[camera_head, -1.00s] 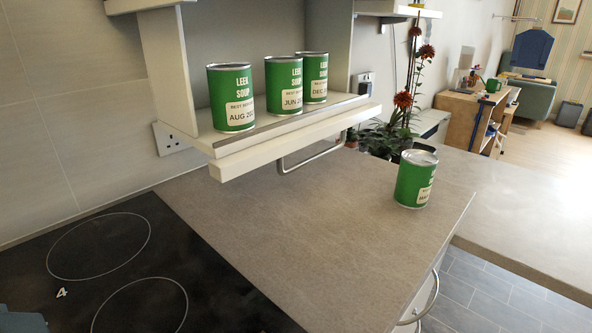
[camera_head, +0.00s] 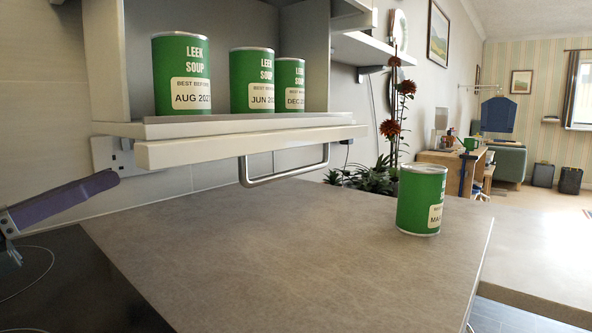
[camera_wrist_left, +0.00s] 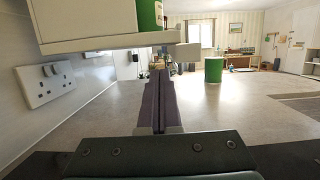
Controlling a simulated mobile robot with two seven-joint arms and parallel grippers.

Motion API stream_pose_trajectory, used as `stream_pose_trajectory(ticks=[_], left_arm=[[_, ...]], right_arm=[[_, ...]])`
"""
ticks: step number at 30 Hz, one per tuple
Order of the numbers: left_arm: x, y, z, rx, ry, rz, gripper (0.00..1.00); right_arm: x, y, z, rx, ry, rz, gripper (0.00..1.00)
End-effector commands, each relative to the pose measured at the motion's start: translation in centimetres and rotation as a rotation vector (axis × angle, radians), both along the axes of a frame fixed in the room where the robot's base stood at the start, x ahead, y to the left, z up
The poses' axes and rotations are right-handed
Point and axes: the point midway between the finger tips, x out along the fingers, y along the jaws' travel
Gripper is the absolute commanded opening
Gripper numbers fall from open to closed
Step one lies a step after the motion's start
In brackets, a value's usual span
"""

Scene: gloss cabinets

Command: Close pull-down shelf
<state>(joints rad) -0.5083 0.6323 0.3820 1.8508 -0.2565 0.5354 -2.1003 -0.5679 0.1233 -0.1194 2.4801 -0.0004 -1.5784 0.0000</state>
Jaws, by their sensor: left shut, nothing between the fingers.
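The pull-down shelf (camera_head: 230,146) hangs low over the worktop, with a metal bar handle (camera_head: 288,172) under its front edge. Three green leek soup cans stand on it: one at the left (camera_head: 182,75), one in the middle (camera_head: 252,80) and one behind at the right (camera_head: 291,85). My left gripper (camera_head: 108,181) is shut and empty, left of the shelf and a little below its board. In the left wrist view its fingers (camera_wrist_left: 160,80) point forward below the shelf's underside (camera_wrist_left: 105,43). My right gripper is not in view.
A fourth green can (camera_head: 420,200) stands on the worktop (camera_head: 270,245) at the right. A wall socket (camera_wrist_left: 45,82) is left of my fingers. A dark hob (camera_head: 75,285) lies at lower left. Potted flowers (camera_head: 385,150) stand behind. The middle of the worktop is clear.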

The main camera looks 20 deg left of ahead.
Motion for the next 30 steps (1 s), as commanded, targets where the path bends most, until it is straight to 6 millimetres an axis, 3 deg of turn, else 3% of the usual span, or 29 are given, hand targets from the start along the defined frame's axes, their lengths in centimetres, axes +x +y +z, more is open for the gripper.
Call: stream_pose_trajectory(ticks=[5, 18, 30], left_arm=[[1.4, -0.6, 0.7, 0.022, -0.018, -0.009, 0.0], [7.8, -2.8, 2.4, 0.015, -0.015, -0.006, 0.0], [9.0, -3.3, 2.6, 0.016, -0.011, -0.005, 0.0]], right_arm=[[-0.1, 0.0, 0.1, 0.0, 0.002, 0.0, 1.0], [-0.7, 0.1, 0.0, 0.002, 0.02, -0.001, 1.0], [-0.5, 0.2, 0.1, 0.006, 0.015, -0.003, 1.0]])
